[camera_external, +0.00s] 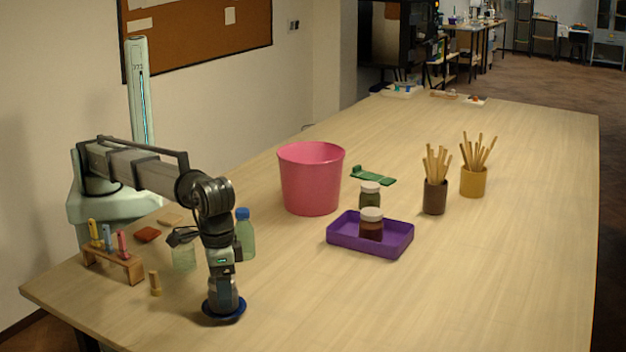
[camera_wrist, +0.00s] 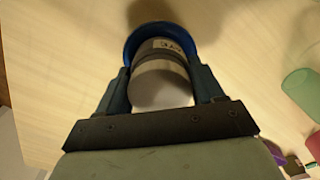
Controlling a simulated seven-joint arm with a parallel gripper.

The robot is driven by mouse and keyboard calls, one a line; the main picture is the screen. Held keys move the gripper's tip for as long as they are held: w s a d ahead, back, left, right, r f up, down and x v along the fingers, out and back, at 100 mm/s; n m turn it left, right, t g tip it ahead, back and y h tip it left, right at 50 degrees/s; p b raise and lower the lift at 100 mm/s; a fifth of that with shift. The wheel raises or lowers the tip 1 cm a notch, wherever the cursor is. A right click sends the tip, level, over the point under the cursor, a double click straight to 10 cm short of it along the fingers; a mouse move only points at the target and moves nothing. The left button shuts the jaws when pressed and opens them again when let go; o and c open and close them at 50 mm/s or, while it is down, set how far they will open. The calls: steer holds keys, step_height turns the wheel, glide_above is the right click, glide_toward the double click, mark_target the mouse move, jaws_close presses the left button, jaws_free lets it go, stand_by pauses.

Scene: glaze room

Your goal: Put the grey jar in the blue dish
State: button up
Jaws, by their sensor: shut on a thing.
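The grey jar (camera_wrist: 160,78) is between the two fingers of my gripper (camera_wrist: 160,90) in the wrist view, with part of a dark-lettered label showing. My gripper is shut on it. The blue dish (camera_wrist: 134,42) shows as a curved rim around the far side of the jar. In the external view the blue dish (camera_external: 224,314) is on the table near the front left, and my gripper (camera_external: 223,296) points straight down over it. The jar is mostly hidden there by my gripper. I cannot tell whether the jar's base touches the dish.
A green bottle with a blue cap (camera_external: 244,238) and a clear jar (camera_external: 184,256) stand close behind my gripper. A wooden peg (camera_external: 155,284) and a rack of coloured tubes (camera_external: 113,264) are left. A purple tray (camera_external: 345,242) and pink bucket (camera_external: 311,180) stand right. The front right is clear.

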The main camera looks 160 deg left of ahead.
steer(key=shift+f, duration=0.45)
steer(key=o, duration=1.2)
steer(key=shift+r, duration=0.1)
step_height(320, 180, up, 13)
steer(key=shift+f, duration=0.1)
